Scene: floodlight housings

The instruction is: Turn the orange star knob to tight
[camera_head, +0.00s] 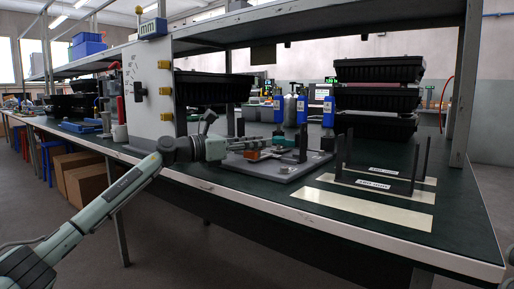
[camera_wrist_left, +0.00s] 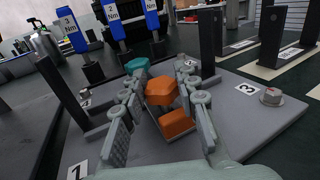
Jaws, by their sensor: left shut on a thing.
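The orange star knob (camera_wrist_left: 161,91) sits between the fingers of my left gripper (camera_wrist_left: 160,84) in the left wrist view. The gripper is shut on it from both sides. A second orange piece (camera_wrist_left: 177,123) lies just below the knob in that view; how the two join is hidden. In the head view my left gripper (camera_head: 248,144) reaches in from the left over the grey base plate (camera_head: 268,168), with an orange part (camera_head: 252,154) just under the fingers. A teal part (camera_wrist_left: 137,65) stands just beyond the fingers in the wrist view. My right gripper is not in view.
Blue torque drivers marked in Nm (camera_wrist_left: 110,12) stand behind the plate. Black posts (camera_wrist_left: 271,42) rise near the plate, and a bolt (camera_wrist_left: 271,96) sits beside label 3. Stacked black bins (camera_head: 375,98) stand at the back right. Pale labelled strips (camera_head: 368,206) lie on the bench's right.

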